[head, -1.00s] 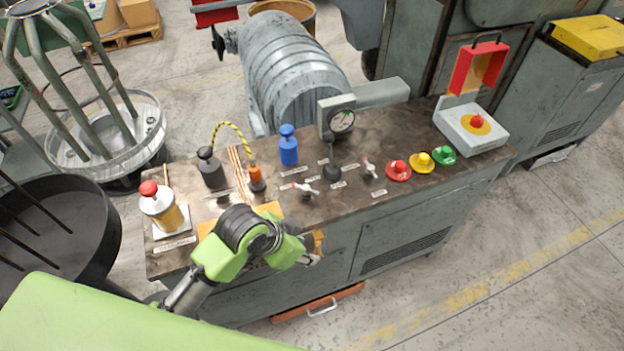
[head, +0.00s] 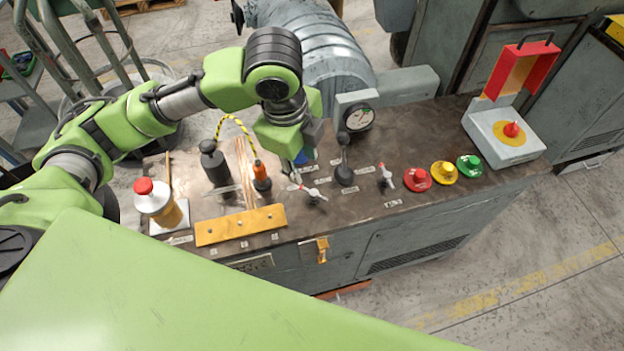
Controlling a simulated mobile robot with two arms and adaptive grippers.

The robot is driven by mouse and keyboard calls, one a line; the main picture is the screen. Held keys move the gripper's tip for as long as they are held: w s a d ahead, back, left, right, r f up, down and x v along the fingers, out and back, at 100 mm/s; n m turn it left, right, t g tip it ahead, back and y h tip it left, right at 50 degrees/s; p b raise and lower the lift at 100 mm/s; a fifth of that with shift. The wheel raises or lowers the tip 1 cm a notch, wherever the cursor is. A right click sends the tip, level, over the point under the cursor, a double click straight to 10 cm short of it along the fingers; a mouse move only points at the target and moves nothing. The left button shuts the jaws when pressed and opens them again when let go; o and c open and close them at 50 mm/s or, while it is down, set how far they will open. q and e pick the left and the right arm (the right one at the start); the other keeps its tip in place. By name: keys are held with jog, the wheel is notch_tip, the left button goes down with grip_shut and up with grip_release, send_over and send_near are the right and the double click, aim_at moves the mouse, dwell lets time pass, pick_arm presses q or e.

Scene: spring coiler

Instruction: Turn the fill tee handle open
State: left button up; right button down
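Two small tee handles with whitish, red-marked levers stand on the dark console top (head: 420,125). One tee handle (head: 312,194) is left of the black-knobbed lever; the other tee handle (head: 386,176) is right of it. Their labels are too small to read, so I cannot tell which is the fill one. My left gripper (head: 295,172) points down just behind and above the left tee handle. A gap or contact between them cannot be judged. Its fingers are mostly hidden by its own body, so their opening is unclear. My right gripper is out of view.
A black lever (head: 344,172) and gauge (head: 359,117) stand close to the right. An orange-topped plug (head: 262,179) and dark bottle (head: 214,164) stand left. Red (head: 417,179), yellow (head: 444,172) and green (head: 469,166) buttons are farther right. The blue bottle is mostly hidden behind my gripper.

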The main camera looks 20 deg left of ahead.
aim_at(309, 191)
pick_arm(q)
jog(key=f, duration=0.4)
jog(key=w+f, duration=0.1)
jog(key=f, duration=0.4)
jog(key=w+f, duration=0.1)
jog(key=f, duration=0.3)
jog(key=shift+w+d+f, duration=0.2)
jog(key=shift+w, duration=0.05)
grip_shut()
